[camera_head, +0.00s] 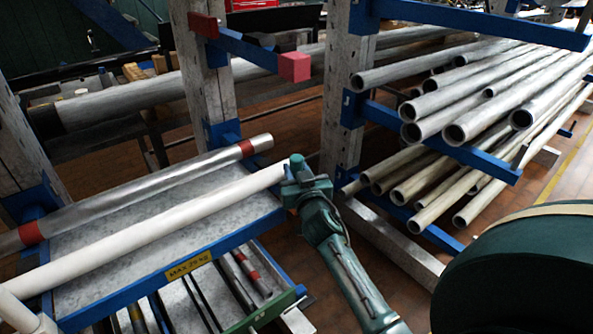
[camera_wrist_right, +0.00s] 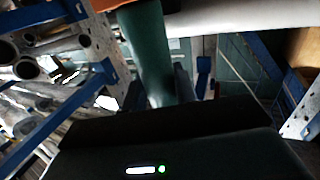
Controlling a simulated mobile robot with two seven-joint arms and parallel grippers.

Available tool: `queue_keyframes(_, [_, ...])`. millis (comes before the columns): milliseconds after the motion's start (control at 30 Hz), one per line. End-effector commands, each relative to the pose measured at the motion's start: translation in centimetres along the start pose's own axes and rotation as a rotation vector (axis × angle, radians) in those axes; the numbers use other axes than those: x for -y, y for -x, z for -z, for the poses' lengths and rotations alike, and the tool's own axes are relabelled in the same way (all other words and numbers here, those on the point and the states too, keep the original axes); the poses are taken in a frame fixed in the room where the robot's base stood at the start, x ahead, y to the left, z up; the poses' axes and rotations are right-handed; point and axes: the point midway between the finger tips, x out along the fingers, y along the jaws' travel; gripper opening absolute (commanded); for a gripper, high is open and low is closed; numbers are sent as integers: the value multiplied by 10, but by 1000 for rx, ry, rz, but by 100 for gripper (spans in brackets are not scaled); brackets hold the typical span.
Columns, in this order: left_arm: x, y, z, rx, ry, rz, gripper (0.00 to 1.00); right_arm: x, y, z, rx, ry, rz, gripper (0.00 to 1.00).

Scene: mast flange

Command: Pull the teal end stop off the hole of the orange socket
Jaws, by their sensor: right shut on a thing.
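The teal end stop (camera_wrist_right: 150,60) is a smooth, thick bar in the right wrist view. It runs from the top edge down between the dark fingers of my right gripper (camera_wrist_right: 158,98). My right gripper is shut on it. A piece of orange, apparently the orange socket (camera_wrist_right: 103,4), shows at the top edge by the upper end of the bar; its hole is hidden. In the head view my right gripper (camera_head: 298,187) is at the right end of a white tube. The orange socket cannot be made out there. My left gripper is not in view.
The white tube (camera_head: 160,225) lies along a blue-edged grey shelf (camera_head: 120,233), beside a metal tube (camera_head: 150,185) with red bands. Steel pipes (camera_head: 470,110) stick out of a rack at the right. A rack post (camera_head: 345,100) stands behind my right gripper.

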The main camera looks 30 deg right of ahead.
Motion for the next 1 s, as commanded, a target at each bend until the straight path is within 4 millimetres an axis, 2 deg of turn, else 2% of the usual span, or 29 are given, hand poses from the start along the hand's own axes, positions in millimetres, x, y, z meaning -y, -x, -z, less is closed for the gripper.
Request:
queue_keyframes(200, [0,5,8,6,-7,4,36,0,0,13,-1,-1,0,3])
queue_keyframes(1000, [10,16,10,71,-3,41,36,0,0,54,-2,-1,0,3])
